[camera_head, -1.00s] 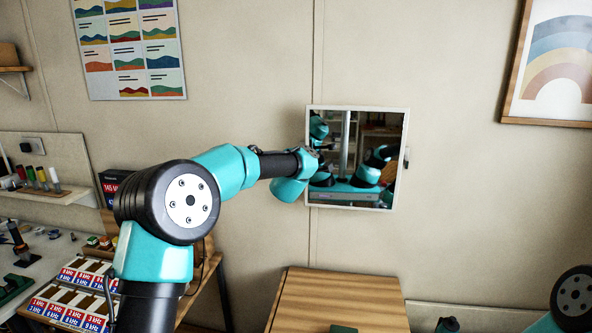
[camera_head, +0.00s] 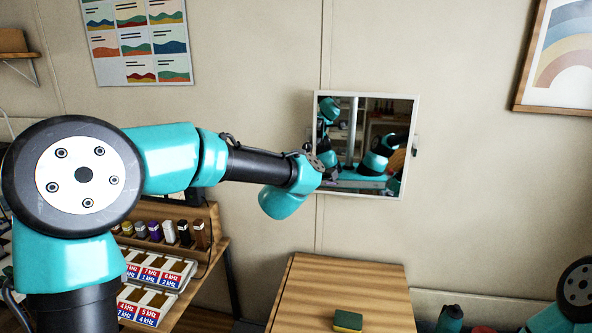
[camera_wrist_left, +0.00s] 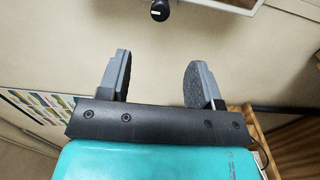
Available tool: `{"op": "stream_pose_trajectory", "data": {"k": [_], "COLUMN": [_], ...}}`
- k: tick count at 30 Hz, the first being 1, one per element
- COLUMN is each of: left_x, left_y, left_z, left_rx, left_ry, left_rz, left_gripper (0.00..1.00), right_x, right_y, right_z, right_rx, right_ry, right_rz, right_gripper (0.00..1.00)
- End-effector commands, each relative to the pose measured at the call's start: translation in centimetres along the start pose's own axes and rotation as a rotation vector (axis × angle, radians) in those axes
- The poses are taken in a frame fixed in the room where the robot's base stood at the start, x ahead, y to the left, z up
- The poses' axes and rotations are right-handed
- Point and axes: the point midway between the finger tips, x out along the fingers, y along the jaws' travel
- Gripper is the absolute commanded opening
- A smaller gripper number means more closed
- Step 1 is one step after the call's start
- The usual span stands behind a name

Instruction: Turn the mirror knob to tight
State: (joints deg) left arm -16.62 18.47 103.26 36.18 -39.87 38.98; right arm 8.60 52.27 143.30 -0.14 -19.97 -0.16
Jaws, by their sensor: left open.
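The mirror (camera_head: 388,183) hangs on the wall in a thin white frame, and its frame edge shows at the top of the left wrist view (camera_wrist_left: 228,5). A round black knob (camera_wrist_left: 160,10) with a white mark shows at the top of that view, left of the frame edge. My left gripper (camera_wrist_left: 158,62) is open and empty, its fingers short of the knob with a gap between. In the head view its fingers are hidden behind my wrist, near the mirror's left edge. A small dark fitting (camera_head: 414,149) sits at the mirror's right edge. My right gripper is out of view.
A wooden surface (camera_head: 335,290) with a green and yellow sponge (camera_head: 348,321) stands below the mirror. A rack of bottles (camera_head: 168,231) and trays with kHz labels (camera_head: 150,270) stand at the lower left. A rainbow picture (camera_head: 565,60) hangs at right.

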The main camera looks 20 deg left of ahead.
Motion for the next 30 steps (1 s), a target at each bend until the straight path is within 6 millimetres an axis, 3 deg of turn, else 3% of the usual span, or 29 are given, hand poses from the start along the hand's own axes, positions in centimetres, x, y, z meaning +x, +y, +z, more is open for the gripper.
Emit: {"op": "stream_pose_trajectory", "data": {"k": [7,23,26,30], "left_x": [-2.7,-2.9,-2.6,-2.0], "left_y": [0.0,-0.2,-1.5,-6.2], "left_z": [0.0,0.0,-0.3,-1.1], "left_rx": [0.0,0.005,0.039,0.166], "left_ry": [0.0,-0.001,-0.008,-0.043], "left_rz": [-0.001,-0.003,-0.02,-0.082], "left_gripper": [0.59,0.59,0.59,0.59], "right_x": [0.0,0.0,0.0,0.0], "right_y": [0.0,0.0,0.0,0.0], "right_z": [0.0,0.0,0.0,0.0], "right_rx": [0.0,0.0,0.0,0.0], "right_ry": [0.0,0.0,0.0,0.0], "right_rz": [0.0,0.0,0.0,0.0], "right_gripper": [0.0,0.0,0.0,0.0]}}
